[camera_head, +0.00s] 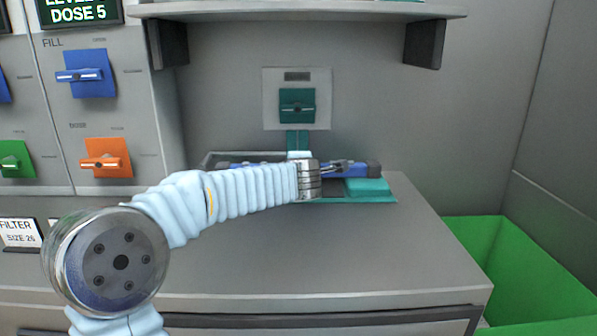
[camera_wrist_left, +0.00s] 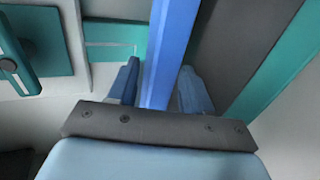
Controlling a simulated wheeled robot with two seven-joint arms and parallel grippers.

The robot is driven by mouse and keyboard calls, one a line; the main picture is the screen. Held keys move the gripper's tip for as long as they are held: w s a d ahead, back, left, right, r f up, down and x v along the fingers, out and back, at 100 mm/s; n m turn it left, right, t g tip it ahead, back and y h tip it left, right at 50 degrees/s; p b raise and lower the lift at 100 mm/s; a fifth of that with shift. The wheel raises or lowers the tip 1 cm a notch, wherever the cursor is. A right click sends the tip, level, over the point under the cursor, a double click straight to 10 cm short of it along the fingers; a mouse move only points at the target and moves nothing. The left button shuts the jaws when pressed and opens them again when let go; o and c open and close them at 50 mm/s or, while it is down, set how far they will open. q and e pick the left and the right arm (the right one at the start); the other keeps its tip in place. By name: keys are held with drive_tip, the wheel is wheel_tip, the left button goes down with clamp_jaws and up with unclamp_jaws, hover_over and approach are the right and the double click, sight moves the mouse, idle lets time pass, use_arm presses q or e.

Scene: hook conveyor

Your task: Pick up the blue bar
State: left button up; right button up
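The blue bar (camera_head: 360,171) lies roughly level at the back of the counter, below the teal switch, with a dark cap at its right end. My left arm hides its middle. My left gripper (camera_head: 338,166) is at the bar. In the left wrist view the blue bar (camera_wrist_left: 165,50) runs between the two fingers of my left gripper (camera_wrist_left: 158,85). One finger is close on either side, but whether both touch is unclear. My right gripper is not in view.
A teal mat (camera_head: 372,196) lies under the bar on the grey counter (camera_head: 330,250). A teal switch (camera_head: 297,106) is on the wall behind, below a shelf (camera_head: 300,11). A green bin (camera_head: 520,270) stands right of the counter. Blue and orange (camera_head: 107,158) switches are at left.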

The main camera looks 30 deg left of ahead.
use_arm(q)
clamp_jaws()
idle(0.3)
drive_tip(key=shift+r, duration=0.1)
drive_tip(key=shift+r+p, duration=0.3)
drive_tip(key=shift+r, duration=0.05)
wheel_tip(320, 180, up, 3)
drive_tip(key=shift+f+p, duration=0.1)
drive_tip(key=shift+p, duration=0.5)
drive_tip(key=r+v, duration=0.1)
drive_tip(key=v, duration=0.7)
drive_tip(key=w+a+r+p+v, duration=0.1)
drive_tip(key=r+v, duration=0.1)
drive_tip(key=v, duration=0.6)
drive_tip(key=shift+s+d+r, duration=0.15)
drive_tip(key=shift+s+r, duration=0.05)
drive_tip(key=shift+r, duration=0.15)
